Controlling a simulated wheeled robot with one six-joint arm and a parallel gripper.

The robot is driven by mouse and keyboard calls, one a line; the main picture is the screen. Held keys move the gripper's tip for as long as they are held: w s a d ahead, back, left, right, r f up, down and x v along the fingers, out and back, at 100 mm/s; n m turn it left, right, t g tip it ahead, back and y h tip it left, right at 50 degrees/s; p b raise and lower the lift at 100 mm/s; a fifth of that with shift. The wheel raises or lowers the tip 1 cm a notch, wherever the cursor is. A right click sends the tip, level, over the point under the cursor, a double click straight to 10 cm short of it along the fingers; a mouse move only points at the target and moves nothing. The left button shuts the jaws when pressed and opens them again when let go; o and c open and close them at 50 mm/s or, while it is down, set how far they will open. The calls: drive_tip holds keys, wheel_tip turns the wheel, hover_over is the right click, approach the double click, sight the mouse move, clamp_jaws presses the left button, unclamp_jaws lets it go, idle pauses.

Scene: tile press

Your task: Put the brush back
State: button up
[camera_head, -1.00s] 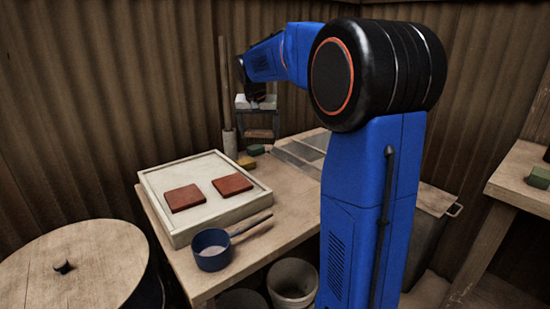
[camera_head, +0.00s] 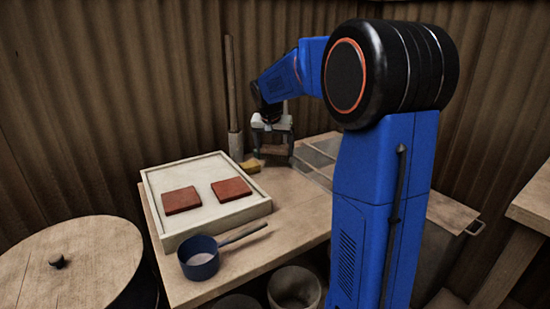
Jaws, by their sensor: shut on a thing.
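My gripper (camera_head: 273,143) hangs over the far end of the wooden bench, its two grey fingers pointing down. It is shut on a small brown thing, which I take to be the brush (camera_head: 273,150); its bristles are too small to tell. I cannot tell whether the brush touches the bench. A yellow block (camera_head: 250,165) lies just left of the fingers.
A pale tray (camera_head: 157,207) with two red tiles (camera_head: 231,189) stands on the bench (camera_head: 290,208). A dark blue pan (camera_head: 199,264) sits in front, its handle pointing right. A tall pole (camera_head: 232,90) stands behind. Shallow grey compartments (camera_head: 318,156) are right of my gripper.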

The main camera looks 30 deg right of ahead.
sight(275, 157)
drive_tip(key=shift+f, duration=1.65)
drive_tip(key=shift+f, duration=0.15)
drive_tip(key=o, duration=1)
drive_tip(key=v, duration=1.2)
